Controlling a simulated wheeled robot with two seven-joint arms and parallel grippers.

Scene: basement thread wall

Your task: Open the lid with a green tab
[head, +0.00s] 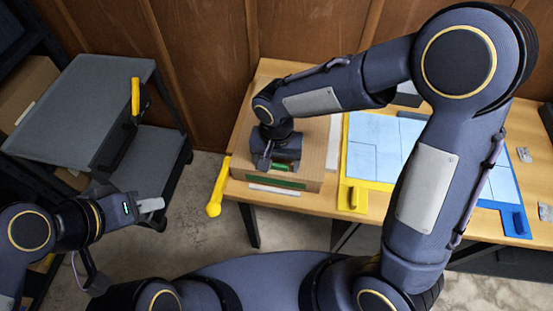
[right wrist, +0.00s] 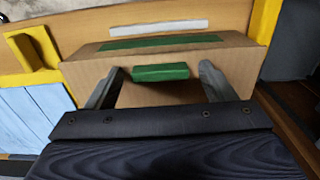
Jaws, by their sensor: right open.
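A brown cardboard box (head: 313,150) stands on the wooden table. Its green tab (right wrist: 160,72) stands up from the lid, and the lid looks flat and closed. My right gripper (right wrist: 158,84) is open above the box, with one finger on each side of the tab and visible gaps between. In the head view the tab (head: 281,167) shows partly below my right gripper (head: 275,165), which hides part of the lid. A green strip (right wrist: 160,41) runs along the box's edge. My left gripper (head: 150,205) is away from the table over the floor; its finger opening is unclear.
A blue panel (head: 372,145) with yellow and blue edging lies right of the box. A yellow handle-like piece (head: 218,187) sticks out at the table's left edge. A grey cart (head: 85,100) stands at the left. A white strip (right wrist: 158,27) lies in front of the box.

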